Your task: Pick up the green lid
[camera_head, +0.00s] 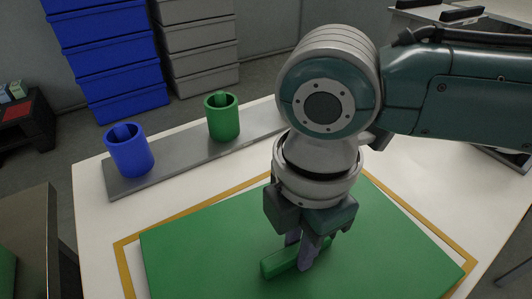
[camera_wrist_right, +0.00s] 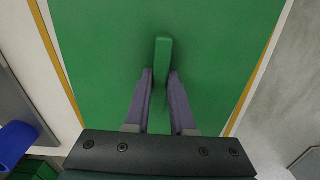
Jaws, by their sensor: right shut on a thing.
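The green lid (camera_head: 215,243) is a large flat green panel with a raised green bar handle (camera_head: 279,262) near its middle. It fills much of the right wrist view (camera_wrist_right: 100,60), where the handle (camera_wrist_right: 162,55) runs lengthwise between the fingers. My right gripper (camera_head: 306,252) points down with its purple-grey fingers on either side of the handle, shut on it. In the right wrist view the fingertips (camera_wrist_right: 161,76) close around the handle's near part. Whether the lid rests on the table or is slightly raised, I cannot tell. My left gripper is out of view.
A yellow outline (camera_head: 126,262) borders the lid on the white table (camera_head: 87,192). A grey strip (camera_head: 180,164) behind holds a blue cup (camera_head: 130,157) and a green cup (camera_head: 222,122). Stacked blue bins (camera_head: 108,55) and grey bins (camera_head: 198,50) stand beyond. Bare tabletop lies right of the lid.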

